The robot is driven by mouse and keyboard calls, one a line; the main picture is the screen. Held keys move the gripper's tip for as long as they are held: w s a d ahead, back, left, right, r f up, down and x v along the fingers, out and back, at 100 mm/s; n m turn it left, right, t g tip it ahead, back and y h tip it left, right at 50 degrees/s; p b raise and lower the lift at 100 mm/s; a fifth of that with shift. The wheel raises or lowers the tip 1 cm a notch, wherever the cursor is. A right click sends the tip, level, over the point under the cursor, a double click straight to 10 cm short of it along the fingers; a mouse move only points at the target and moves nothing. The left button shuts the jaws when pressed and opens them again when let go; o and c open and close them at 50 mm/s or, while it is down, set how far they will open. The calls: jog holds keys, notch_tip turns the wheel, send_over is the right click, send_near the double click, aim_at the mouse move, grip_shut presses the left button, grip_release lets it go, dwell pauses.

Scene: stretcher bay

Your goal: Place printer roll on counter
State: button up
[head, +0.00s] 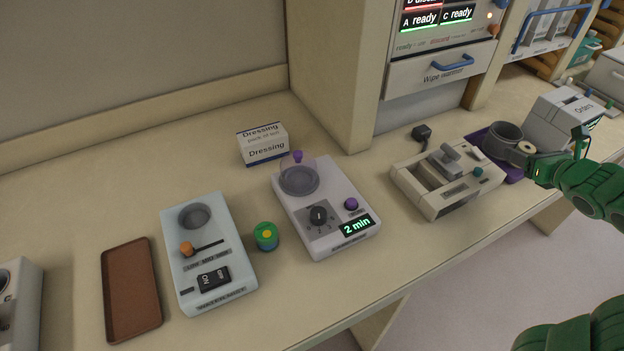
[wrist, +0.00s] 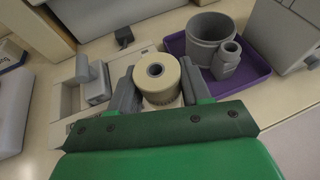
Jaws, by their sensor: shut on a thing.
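The printer roll (wrist: 158,76) is a cream roll with a dark core hole, held upright between my gripper's (wrist: 157,88) two grey fingers in the wrist view. In the head view my green arm reaches in from the right, and the gripper (head: 538,160) is shut on the roll (head: 524,148). The roll is beside the purple tray and near the right end of the cream printer-like device (head: 440,199). The beige counter (head: 400,265) runs under everything. I cannot tell whether the roll's underside touches a surface.
The purple tray (wrist: 255,88) holds a grey cup (wrist: 209,36) and a small grey bottle (wrist: 227,60). A grey Orders box (head: 556,120) stands behind my gripper. A timer device (head: 335,225), a dressing box (head: 263,146) and a brown tray (head: 131,290) lie left. Bare counter shows along the front.

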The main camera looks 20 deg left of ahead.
jog(key=shift+w+a+r+m+t+h, duration=0.25)
jog(key=shift+w+a+r+m+h, duration=0.45)
jog(key=shift+w+a+r, duration=2.15)
jog(key=shift+w+a+r+m+t+h, duration=0.25)
jog(key=shift+w+a+r+m+h, duration=0.9)
jog(key=shift+a, duration=3.2)
jog(key=s+a+r+n+g+y, duration=0.1)
jog(key=a+r+n+y, duration=0.2)
jog(key=a, duration=0.4)
jog(key=shift+s+a+r+n+y, duration=0.15)
jog(key=shift+s+r+n+y, duration=0.25)
jog(key=shift+r, duration=0.35)
jog(key=shift+s+a+r, duration=0.1)
jog(key=shift+a+r, duration=0.1)
jog(key=shift+a, duration=0.15)
jog(key=shift+s+a+r+n+g+y, duration=0.3)
jog(key=shift+a+r+n+y, duration=0.1)
jog(key=shift+a, duration=0.1)
jog(key=shift+s+a+r, duration=0.15)
jog(key=shift+a+r, duration=0.1)
jog(key=shift+a, duration=0.1)
